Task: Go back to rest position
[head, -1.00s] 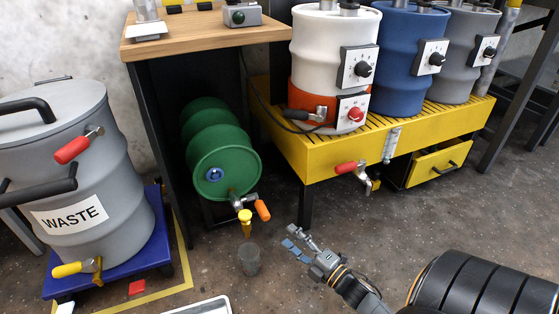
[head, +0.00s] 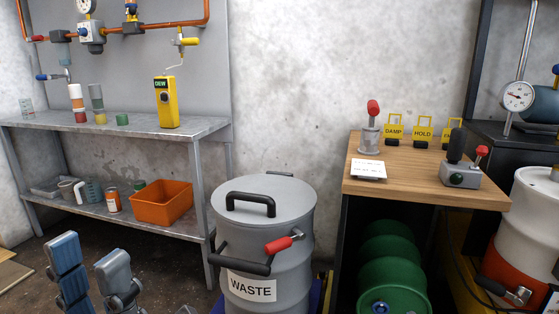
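My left gripper (head: 88,246) rises into the bottom left of the head view. Its blue-padded finger and its grey finger stand apart with nothing between them. It shows in front of the floor and the metal shelf, touching nothing that I can see. The lower part of the gripper is cut off by the picture's edge. My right gripper is out of view.
The grey WASTE drum (head: 310,238) stands at the centre. A metal bench (head: 205,131) with an orange bin (head: 163,207) is at left. A wooden table (head: 425,189) is at right, above a green drum (head: 390,277). A white and red drum (head: 530,230) stands far right.

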